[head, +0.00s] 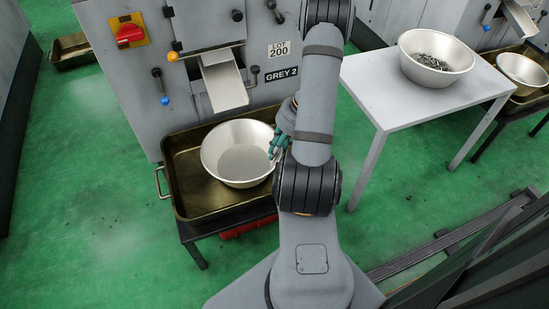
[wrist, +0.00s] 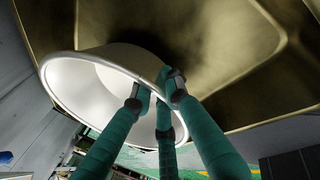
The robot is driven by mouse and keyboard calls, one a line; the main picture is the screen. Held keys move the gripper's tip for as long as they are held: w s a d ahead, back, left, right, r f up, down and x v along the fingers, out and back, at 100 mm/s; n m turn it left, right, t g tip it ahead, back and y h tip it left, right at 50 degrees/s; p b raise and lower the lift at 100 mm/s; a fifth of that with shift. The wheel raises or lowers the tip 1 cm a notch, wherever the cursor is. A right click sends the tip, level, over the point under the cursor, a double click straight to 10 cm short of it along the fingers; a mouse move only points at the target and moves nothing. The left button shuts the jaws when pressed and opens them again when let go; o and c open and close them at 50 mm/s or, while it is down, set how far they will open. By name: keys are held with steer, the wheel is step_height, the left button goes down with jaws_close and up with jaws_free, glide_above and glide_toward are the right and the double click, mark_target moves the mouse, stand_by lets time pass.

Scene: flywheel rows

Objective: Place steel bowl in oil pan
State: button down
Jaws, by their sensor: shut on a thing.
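An empty steel bowl (head: 232,165) is inside the outline of the brass-coloured oil pan (head: 188,198), towards its right side, below the machine's chute. My gripper (head: 278,142), with green fingers, is shut on the bowl's right rim. In the wrist view my gripper (wrist: 160,95) has its fingers on both sides of the rim of the bowl (wrist: 90,85). The oil pan's inner surface (wrist: 225,50) shows close behind the bowl. I cannot tell whether the bowl touches the pan floor. My arm hides the pan's right end.
The grey machine (head: 130,75) with a metal chute (head: 224,85) stands behind the pan. A white table (head: 385,95) at right holds another steel bowl (head: 436,52) with small metal parts. Another bowl (head: 523,72) sits in a pan at far right. Green floor is open at left.

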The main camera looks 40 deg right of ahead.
steer(key=shift+f, duration=0.9)
steer(key=shift+r, duration=0.15)
steer(key=c, duration=2.2)
jaws_free()
steer(key=o, duration=0.5)
